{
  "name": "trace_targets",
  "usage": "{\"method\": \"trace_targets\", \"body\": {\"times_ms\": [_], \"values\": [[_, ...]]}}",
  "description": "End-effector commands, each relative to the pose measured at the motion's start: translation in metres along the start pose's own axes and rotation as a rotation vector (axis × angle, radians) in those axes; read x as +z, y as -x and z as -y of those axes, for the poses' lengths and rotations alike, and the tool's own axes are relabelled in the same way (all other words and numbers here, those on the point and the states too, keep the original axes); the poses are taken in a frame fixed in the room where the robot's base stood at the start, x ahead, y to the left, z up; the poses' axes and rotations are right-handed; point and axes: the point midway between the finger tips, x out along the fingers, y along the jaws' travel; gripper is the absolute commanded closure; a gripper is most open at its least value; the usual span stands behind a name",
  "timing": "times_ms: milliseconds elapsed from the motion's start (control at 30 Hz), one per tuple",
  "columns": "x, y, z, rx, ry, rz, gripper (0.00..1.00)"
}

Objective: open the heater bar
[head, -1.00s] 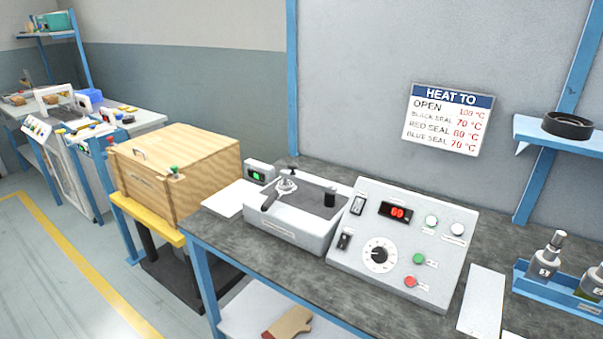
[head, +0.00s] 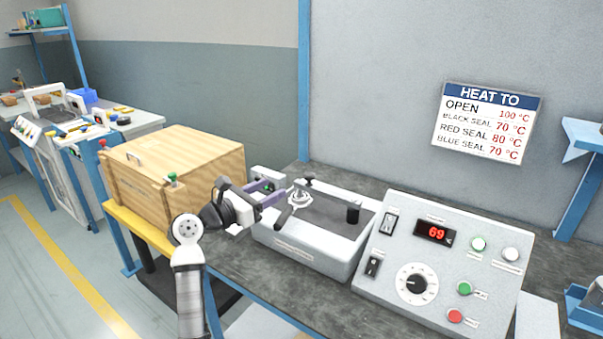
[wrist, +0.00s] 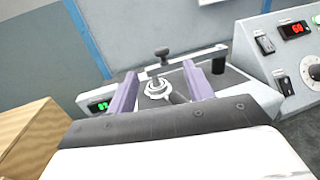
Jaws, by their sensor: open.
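The heater unit is a light grey box (head: 310,250) with a dark top plate, on the bench. Near its left end is a silver round fitting (head: 299,198) with a dark lever (head: 284,216) and a black knob (head: 310,181) beside it. A black post (head: 353,214) stands at its right end. I cannot tell which part is the heater bar. My gripper (head: 276,192) is open and empty at the box's left end. In the wrist view, its purple fingers (wrist: 160,70) appear either side of the fitting (wrist: 157,88); contact cannot be told.
A control panel (head: 445,260) with a red display, dial and buttons stands right of the box. A wooden crate (head: 165,160) is at the left. A "HEAT TO" sign (head: 488,122) hangs on the wall.

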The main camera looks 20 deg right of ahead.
Motion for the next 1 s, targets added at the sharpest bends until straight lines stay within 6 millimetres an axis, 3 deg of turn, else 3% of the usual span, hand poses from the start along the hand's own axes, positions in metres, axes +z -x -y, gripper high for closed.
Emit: {"method": "trace_targets", "body": {"times_ms": [67,267,700,1000], "values": [[-0.009,-0.007,0.0,-0.003,-0.01,-0.031,0.48],[-0.008,-0.032,0.001,-0.007,-0.011,-0.035,0.48],[-0.01,-0.12,0.001,-0.005,-0.009,-0.031,0.48],[-0.013,-0.142,0.0,-0.002,-0.01,-0.03,0.48]]}}
